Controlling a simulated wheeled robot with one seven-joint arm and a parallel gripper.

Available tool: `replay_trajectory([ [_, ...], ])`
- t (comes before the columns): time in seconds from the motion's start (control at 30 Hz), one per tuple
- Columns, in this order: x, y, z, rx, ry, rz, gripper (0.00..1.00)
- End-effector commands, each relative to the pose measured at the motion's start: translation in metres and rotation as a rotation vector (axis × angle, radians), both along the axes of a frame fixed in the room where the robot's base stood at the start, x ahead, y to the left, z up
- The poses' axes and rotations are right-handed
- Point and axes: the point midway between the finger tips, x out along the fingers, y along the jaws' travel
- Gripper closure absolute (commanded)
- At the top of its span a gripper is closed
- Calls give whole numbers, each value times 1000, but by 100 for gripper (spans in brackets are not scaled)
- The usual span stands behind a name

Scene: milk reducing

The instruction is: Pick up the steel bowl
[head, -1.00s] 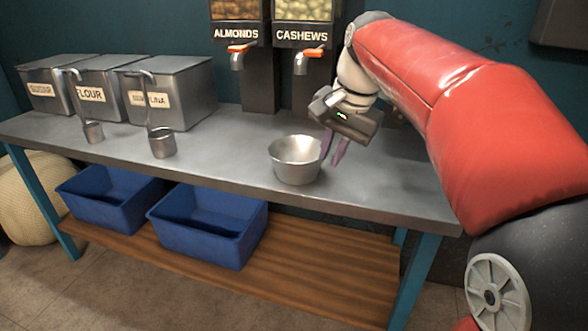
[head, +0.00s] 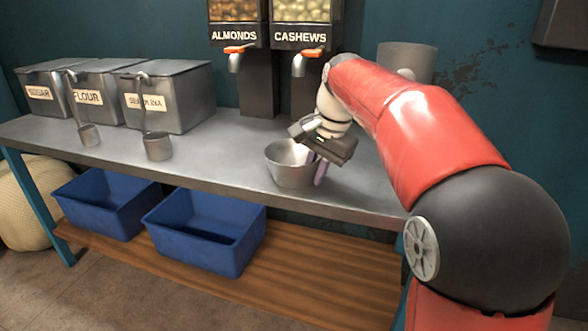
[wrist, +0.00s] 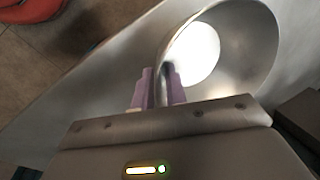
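The steel bowl (head: 289,172) stands upright on the steel tabletop, near its front edge. In the wrist view the bowl (wrist: 262,45) fills the upper right, with its bright inner base showing. My gripper (head: 316,166) is at the bowl's right side, pointing down. Its two purple fingers (wrist: 160,88) straddle the bowl's near rim, one inside and one outside the wall. The gripper body hides part of the bowl's right rim.
Steel bins labelled sugar, flour and semolina (head: 168,98) stand at the back left, with scoops (head: 158,147) in front. Almond (head: 234,35) and cashew (head: 300,38) dispensers stand behind the bowl. A grey metal container (head: 408,60) is behind my arm. Blue tubs (head: 205,235) sit on the lower shelf.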

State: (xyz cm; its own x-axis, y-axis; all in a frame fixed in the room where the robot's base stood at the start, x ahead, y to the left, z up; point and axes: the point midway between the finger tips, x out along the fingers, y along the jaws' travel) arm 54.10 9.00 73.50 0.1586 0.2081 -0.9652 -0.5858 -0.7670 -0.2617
Motion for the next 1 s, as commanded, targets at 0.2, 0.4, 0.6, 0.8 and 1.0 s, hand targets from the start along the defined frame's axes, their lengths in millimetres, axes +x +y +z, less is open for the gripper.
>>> replay_trajectory([
  [0.2,0,0,1,0,0,0,97],
  [0.4,0,0,1,0,0,0,100],
  [0.6,0,0,1,0,-1,0,100],
  [0.8,0,0,11,0,-3,-1,100],
  [1.0,1,0,44,0,-5,-1,100],
])
